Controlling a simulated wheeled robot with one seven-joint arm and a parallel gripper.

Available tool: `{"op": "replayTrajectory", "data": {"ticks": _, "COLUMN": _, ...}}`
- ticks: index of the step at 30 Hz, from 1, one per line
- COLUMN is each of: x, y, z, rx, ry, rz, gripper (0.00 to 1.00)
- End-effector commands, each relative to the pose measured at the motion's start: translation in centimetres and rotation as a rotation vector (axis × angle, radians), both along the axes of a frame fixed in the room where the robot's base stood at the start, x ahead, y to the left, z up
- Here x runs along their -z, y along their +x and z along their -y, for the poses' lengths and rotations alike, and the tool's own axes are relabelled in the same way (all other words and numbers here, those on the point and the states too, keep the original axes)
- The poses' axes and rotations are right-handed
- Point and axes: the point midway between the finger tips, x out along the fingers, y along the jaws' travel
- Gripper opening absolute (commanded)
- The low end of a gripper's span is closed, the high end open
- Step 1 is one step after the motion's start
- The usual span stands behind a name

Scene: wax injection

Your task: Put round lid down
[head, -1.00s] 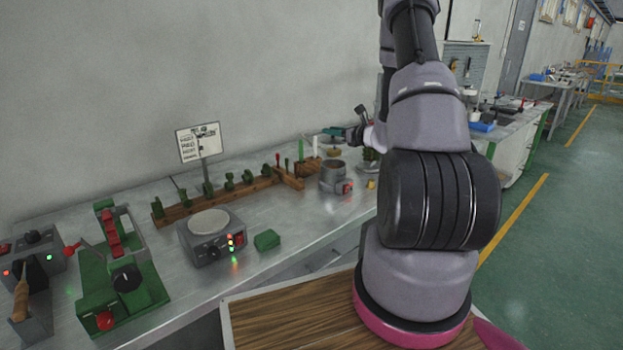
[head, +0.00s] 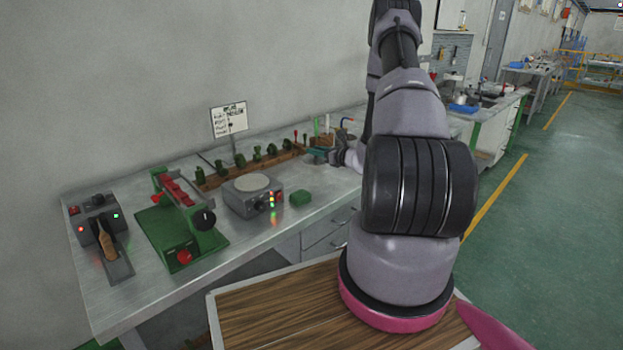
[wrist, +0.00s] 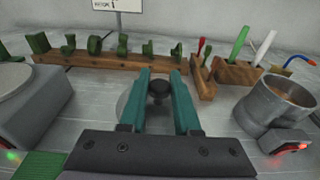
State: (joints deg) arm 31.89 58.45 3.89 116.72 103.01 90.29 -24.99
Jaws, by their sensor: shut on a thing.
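The round lid (wrist: 128,103) is a grey disc with a dark knob (wrist: 158,88), low in the wrist view. My gripper (wrist: 160,80) has two teal fingers shut on the knob from either side. The fingers hide part of the disc. The lid is over bare metal bench, left of the metal pot (wrist: 272,100); I cannot tell whether it touches the bench. The pot is open, with brownish content. In the head view my gripper (head: 318,155) is near the far end of the bench, and the lid is not clear there.
A wooden rack (wrist: 105,60) of green pieces runs behind the lid. A wooden tool holder (wrist: 238,72) stands behind the pot. The green clamp machine (head: 180,225) is at left.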

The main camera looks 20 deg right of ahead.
Motion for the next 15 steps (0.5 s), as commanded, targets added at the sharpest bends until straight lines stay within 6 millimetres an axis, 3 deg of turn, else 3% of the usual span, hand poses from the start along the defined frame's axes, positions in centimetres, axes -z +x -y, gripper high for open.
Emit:
{"op": "replayTrajectory", "data": {"ticks": 3, "x": 2.3, "y": 0.0, "z": 0.0, "rx": 0.0, "ry": 0.002, "rz": -0.002, "gripper": 0.0}}
{"op": "replayTrajectory", "data": {"ticks": 11, "x": 4.5, "y": 0.0, "z": 0.0, "rx": 0.0, "ry": 0.001, "rz": 0.0, "gripper": 0.0}}
{"op": "replayTrajectory", "data": {"ticks": 15, "x": 6.7, "y": 0.0, "z": 0.0, "rx": 0.001, "ry": 0.002, "rz": -0.002, "gripper": 0.0}}
